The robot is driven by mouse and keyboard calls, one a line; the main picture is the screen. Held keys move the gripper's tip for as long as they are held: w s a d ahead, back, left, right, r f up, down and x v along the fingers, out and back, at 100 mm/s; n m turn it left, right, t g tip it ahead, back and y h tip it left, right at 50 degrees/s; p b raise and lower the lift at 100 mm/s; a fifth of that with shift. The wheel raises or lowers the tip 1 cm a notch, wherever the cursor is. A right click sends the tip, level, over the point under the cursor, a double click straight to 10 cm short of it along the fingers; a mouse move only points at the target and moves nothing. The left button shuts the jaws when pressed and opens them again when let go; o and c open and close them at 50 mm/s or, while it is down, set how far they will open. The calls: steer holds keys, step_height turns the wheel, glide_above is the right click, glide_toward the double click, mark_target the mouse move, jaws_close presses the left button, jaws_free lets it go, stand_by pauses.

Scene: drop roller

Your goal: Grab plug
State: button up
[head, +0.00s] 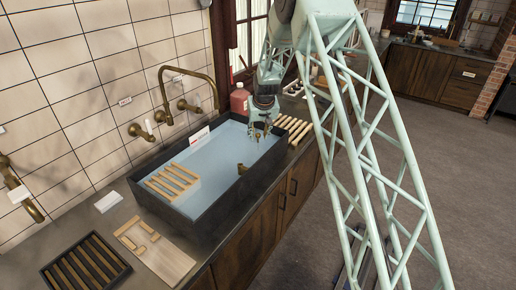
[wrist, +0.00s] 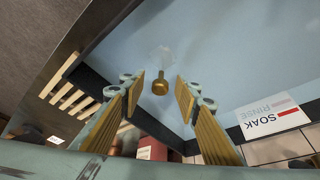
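The plug appears as a small brass knob (wrist: 160,84) with a pale, faint round shape beside it, in the sink's blue water. In the head view a brass piece (head: 242,169) shows near the sink's front wall and looks like the same thing. My gripper (head: 262,132) hangs over the right part of the sink. In the wrist view my gripper (wrist: 158,88) is open, its ribbed fingers spread on both sides of the knob in the picture. The knob seems to lie beyond the fingertips; I see no contact.
The dark sink (head: 213,212) has raised walls around the water. A wooden rack (head: 172,181) lies at its left end, slats (head: 293,127) beyond its right end. A brass tap (head: 162,90), red bottle (head: 239,98) and soak/rinse card (wrist: 273,116) are near the back wall.

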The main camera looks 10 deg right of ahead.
mark_target(258, 138)
steer(key=shift+x, duration=2)
steer(key=shift+a, duration=0.1)
steer(key=shift+c, duration=0.7)
jaws_close()
